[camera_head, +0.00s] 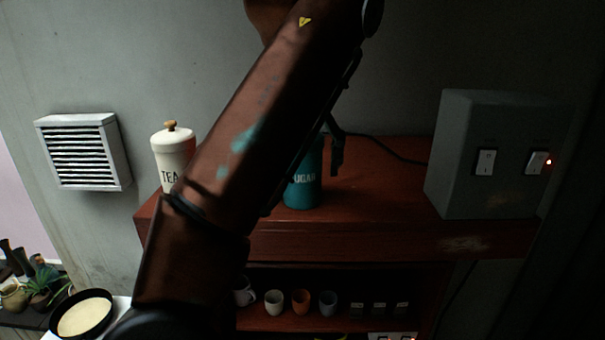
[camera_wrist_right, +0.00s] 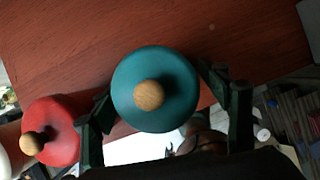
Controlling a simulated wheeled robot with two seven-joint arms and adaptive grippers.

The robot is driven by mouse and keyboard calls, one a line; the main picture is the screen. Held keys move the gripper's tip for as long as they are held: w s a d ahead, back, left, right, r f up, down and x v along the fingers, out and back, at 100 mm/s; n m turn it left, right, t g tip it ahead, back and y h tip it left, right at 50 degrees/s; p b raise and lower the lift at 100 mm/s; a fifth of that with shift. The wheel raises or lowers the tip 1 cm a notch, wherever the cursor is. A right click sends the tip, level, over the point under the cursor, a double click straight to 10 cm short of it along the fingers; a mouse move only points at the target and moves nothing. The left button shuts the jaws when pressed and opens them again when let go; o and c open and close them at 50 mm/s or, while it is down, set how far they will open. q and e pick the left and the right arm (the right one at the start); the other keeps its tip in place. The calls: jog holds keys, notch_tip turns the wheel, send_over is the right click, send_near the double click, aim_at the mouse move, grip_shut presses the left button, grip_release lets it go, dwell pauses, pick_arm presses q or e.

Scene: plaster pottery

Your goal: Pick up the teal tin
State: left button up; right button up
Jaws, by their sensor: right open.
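The teal tin (camera_head: 306,184), lettered SUGAR, stands on the red-brown wooden shelf top, its left part and lid hidden by my arm in the head view. In the wrist view the teal tin (camera_wrist_right: 180,75) is seen from above, with a round wooden knob on its lid. My right gripper (camera_wrist_right: 158,93) is open, one finger on each side of the tin; I cannot tell whether they touch it. In the head view a dark finger of the right gripper (camera_head: 336,150) shows at the tin's right. My left gripper is not in view.
A red tin (camera_wrist_right: 60,125) stands close to the left finger in the wrist view. A cream TEA tin (camera_head: 173,150) stands at the left of the shelf top. Several cups (camera_head: 301,301) sit below.

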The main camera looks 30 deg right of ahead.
jog(key=shift+c, duration=0.3)
jog(key=c, duration=1.2)
jog(key=shift+c, duration=0.2)
jog(key=shift+r, duration=0.2)
